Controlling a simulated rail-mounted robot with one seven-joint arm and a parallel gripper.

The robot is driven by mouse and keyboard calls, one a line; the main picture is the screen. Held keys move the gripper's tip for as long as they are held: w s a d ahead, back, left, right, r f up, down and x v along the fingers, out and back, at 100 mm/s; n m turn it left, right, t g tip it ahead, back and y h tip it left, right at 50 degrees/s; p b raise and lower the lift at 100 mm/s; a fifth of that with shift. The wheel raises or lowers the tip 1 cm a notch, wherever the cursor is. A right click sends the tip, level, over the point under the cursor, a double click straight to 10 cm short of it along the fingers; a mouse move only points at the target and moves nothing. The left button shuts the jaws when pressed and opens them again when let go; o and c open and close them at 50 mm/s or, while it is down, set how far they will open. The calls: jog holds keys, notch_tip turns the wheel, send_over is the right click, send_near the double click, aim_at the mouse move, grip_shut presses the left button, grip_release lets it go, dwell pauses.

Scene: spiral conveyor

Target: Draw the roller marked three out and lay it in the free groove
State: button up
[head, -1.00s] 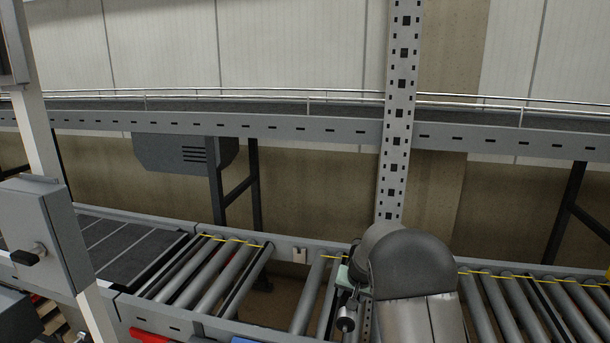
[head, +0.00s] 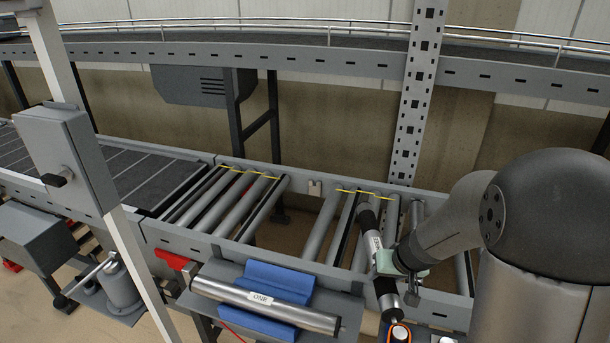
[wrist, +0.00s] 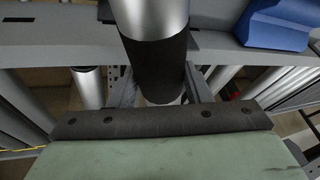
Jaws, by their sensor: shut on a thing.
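My gripper (head: 385,262) is shut on a silver roller (head: 374,240) with black end sections and a pale label, too small to read. The held roller is tilted, its far end over the conveyor rollers and its near end toward the front rail. In the wrist view the roller (wrist: 158,60) runs between the fingers (wrist: 160,92). A second silver roller (head: 265,303), labelled ONE, lies across a blue cradle (head: 282,280) in front of the conveyor. The blue cradle also shows in the wrist view (wrist: 275,25).
The roller conveyor (head: 185,240) has an open gap in its roller row left of the held roller. A perforated upright post (head: 415,95) stands behind. A grey box on a pale post (head: 58,158) stands at left. An orange-ringed part (head: 400,334) is below the held roller.

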dwell(0.7)
jog(key=a+r+n+g+y+p, duration=0.1)
jog(key=a+r+n+g, duration=0.1)
jog(key=a+n, duration=0.5)
jog(key=a+r+n+g+y+p, duration=0.1)
jog(key=a+r+n+g, duration=0.1)
jog(key=a+n, duration=0.5)
jog(key=shift+w+a+r+g+y+p, duration=0.3)
jog(key=shift+a+g+y+p, duration=0.1)
jog(key=shift+a+g, duration=0.4)
jog(key=shift+f+b, duration=0.15)
jog(key=shift+b, duration=0.5)
notch_tip(320, 180, down, 8)
jog(key=b, duration=0.8)
jog(key=shift+f, duration=0.2)
jog(key=shift+f+b, duration=0.6)
jog(key=shift+b, duration=0.25)
jog(key=o, duration=1.2)
jog(key=shift+c, duration=0.2)
